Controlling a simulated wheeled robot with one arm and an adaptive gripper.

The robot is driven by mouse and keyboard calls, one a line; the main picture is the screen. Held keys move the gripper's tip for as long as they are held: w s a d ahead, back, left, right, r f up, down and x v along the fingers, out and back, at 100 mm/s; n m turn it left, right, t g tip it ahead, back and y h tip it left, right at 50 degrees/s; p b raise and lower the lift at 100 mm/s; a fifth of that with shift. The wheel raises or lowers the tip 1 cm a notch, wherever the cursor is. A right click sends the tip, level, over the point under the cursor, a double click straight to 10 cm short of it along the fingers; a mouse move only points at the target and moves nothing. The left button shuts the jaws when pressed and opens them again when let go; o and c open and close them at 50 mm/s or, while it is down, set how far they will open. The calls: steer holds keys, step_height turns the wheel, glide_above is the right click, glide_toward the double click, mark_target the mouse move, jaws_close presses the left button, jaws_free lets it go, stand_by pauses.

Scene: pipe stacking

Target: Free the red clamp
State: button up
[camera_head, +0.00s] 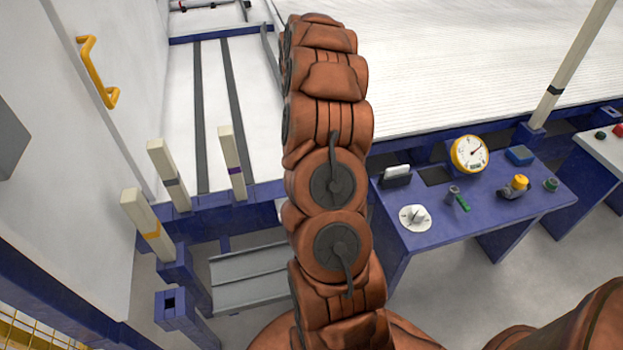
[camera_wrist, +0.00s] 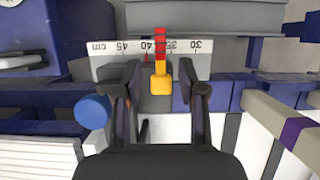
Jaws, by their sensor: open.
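In the wrist view a red clamp (camera_wrist: 160,42) stands across a white scale marked in cm (camera_wrist: 105,67), near the 40 mark. Its red part runs through orange to a yellow block (camera_wrist: 161,84) at the near end. My gripper (camera_wrist: 160,68) is open, with one dark finger on each side of the clamp. Gaps show between the fingers and the yellow block; I cannot tell the depth between them. In the head view my arm covers the middle, and neither the gripper nor the clamp can be made out.
A round blue knob (camera_wrist: 92,111) is left of my left finger. A cream post with a purple band (camera_wrist: 285,120) stands at the right. In the head view a blue bench (camera_head: 440,225) holds a yellow dial gauge (camera_head: 469,154), and several posts stand at the left.

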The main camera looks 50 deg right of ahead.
steer(key=v, duration=0.7)
stand_by(0.6)
steer(key=s+a+r+n+h, duration=0.15)
steer(key=a+r, duration=0.25)
steer(key=a, duration=0.6)
steer(key=s+a+r+n, duration=0.2)
steer(key=a+r+n, duration=0.1)
steer(key=a, duration=0.8)
steer(key=s+a+n+t, duration=0.1)
steer(key=s+a, duration=0.5)
steer(key=s, duration=0.3)
steer(key=s+a+n, duration=0.1)
steer(key=s+a, duration=0.5)
steer(key=s, duration=0.3)
step_height(320, 180, up, 22)
steer(key=s+t+p, duration=0.1)
steer(key=s+p, duration=0.1)
steer(key=p, duration=1.9)
steer(key=shift+r+h+p, duration=0.25)
steer(key=shift+h+p, duration=0.1)
steer(key=shift+h, duration=0.1)
